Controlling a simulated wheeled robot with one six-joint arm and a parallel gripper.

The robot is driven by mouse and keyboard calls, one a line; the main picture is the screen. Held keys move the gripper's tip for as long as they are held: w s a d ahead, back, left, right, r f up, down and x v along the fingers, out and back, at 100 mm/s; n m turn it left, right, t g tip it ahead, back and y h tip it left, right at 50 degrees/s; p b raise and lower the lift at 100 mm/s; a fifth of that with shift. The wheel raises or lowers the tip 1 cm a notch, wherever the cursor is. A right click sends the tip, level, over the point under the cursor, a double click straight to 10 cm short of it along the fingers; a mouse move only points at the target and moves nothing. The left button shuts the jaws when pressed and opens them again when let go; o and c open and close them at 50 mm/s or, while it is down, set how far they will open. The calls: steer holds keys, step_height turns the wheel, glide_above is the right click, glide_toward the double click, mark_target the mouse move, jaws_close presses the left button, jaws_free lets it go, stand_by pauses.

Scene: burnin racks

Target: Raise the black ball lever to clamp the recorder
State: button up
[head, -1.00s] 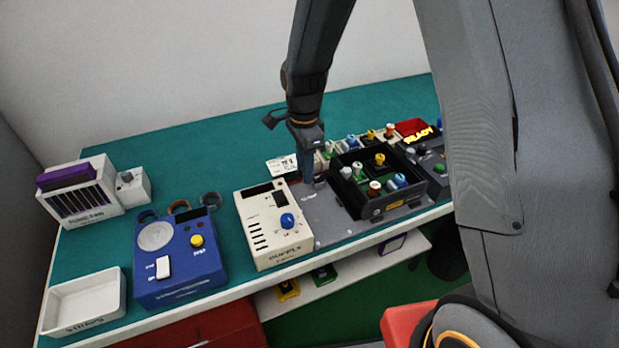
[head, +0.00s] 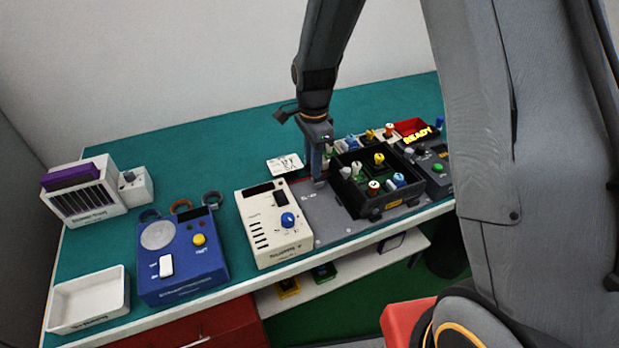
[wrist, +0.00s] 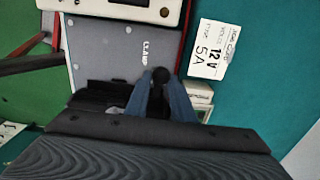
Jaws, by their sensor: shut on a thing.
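The black ball lever (wrist: 161,74) shows in the wrist view as a dark ball between the tips of my two blue-grey fingers. My gripper (wrist: 158,80) is shut on this ball. The ball sits at the edge of a grey plate (wrist: 110,50) lettered with a clamp label. In the head view my gripper (head: 318,180) points down at the plate, left of a black open box (head: 372,210) holding several coloured knobs. The ball is hidden there by the fingers. I cannot tell which thing is the recorder, or the lever's exact angle.
A cream supply box (head: 265,240) stands left of the plate, close to my gripper. A white card (head: 285,165) marked 12 V 5A lies behind. A blue device (head: 185,265) and white tray (head: 90,300) are further left.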

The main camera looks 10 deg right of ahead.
steer(key=shift+d, duration=0.2)
steer(key=shift+w+d, duration=0.2)
steer(key=shift+d, duration=0.35)
steer(key=shift+w+d, duration=0.15)
steer(key=shift+d, duration=0.2)
jaws_close()
steer(key=o, duration=0.8)
jaws_free()
steer(key=shift+a, duration=0.1)
